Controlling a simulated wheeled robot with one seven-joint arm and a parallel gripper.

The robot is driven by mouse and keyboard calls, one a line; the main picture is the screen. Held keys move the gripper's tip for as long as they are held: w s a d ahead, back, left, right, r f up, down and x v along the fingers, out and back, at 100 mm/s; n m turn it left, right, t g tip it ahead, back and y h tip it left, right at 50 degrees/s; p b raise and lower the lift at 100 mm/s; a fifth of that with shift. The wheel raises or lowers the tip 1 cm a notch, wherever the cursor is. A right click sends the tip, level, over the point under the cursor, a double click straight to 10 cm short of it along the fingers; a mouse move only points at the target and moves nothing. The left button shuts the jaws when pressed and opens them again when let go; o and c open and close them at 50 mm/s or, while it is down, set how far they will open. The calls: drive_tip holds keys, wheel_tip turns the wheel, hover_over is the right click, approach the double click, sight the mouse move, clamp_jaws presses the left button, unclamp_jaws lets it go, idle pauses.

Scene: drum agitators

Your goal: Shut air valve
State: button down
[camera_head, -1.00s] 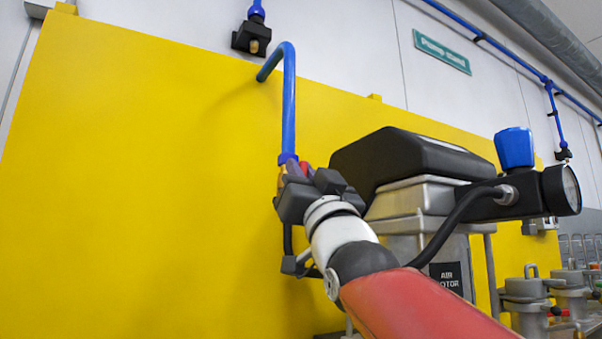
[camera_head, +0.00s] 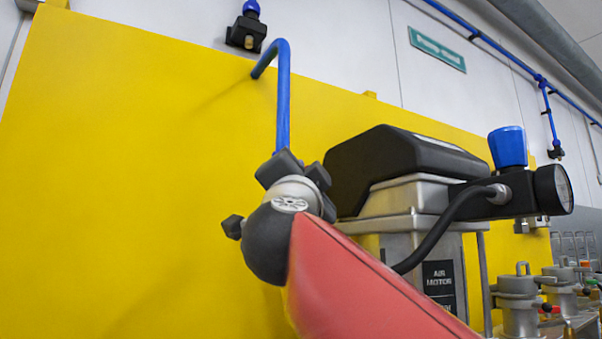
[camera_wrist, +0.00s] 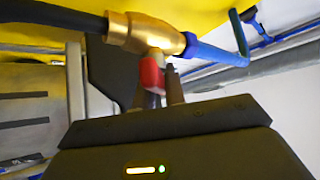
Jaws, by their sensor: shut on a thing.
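The air valve (camera_wrist: 146,34) is a brass body in the wrist view, with a black hose (camera_wrist: 50,14) on its left and a blue air pipe (camera_wrist: 215,54) on its right. Its red handle (camera_wrist: 152,74) sticks out from the body toward my gripper. My gripper (camera_wrist: 158,92) is shut on the red handle, with a finger on each side. In the head view the blue pipe (camera_head: 283,100) comes down to my gripper (camera_head: 284,160). There the valve and handle are hidden behind my wrist. I cannot tell the handle's exact angle to the pipe.
A yellow panel (camera_head: 140,160) stands behind the valve. The air motor (camera_head: 405,165), with a black cover, is close on the right. A blue knob (camera_head: 508,147), a gauge (camera_head: 553,188) and a black hose (camera_head: 440,230) are further right. Left of my wrist is clear.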

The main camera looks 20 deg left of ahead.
drive_tip(key=shift+w+d+f+m+g+h, duration=0.1)
drive_tip(key=shift+m+g+h, duration=0.25)
drive_tip(key=shift+m+h, duration=0.35)
drive_tip(key=shift+w+a+f+m+g+h, duration=0.1)
drive_tip(key=shift+m+g+h, duration=0.25)
drive_tip(key=shift+m, duration=0.7)
drive_tip(key=shift+d+f+m+g+h, duration=0.1)
drive_tip(key=shift+m+g+h, duration=0.2)
drive_tip(key=shift+m+h, duration=0.4)
drive_tip(key=shift+m, duration=0.35)
drive_tip(key=c, duration=1.5)
unclamp_jaws()
drive_tip(key=shift+o, duration=0.2)
drive_tip(key=b+v, duration=0.2)
drive_tip(key=v, duration=0.6)
drive_tip(key=shift+b, duration=0.35)
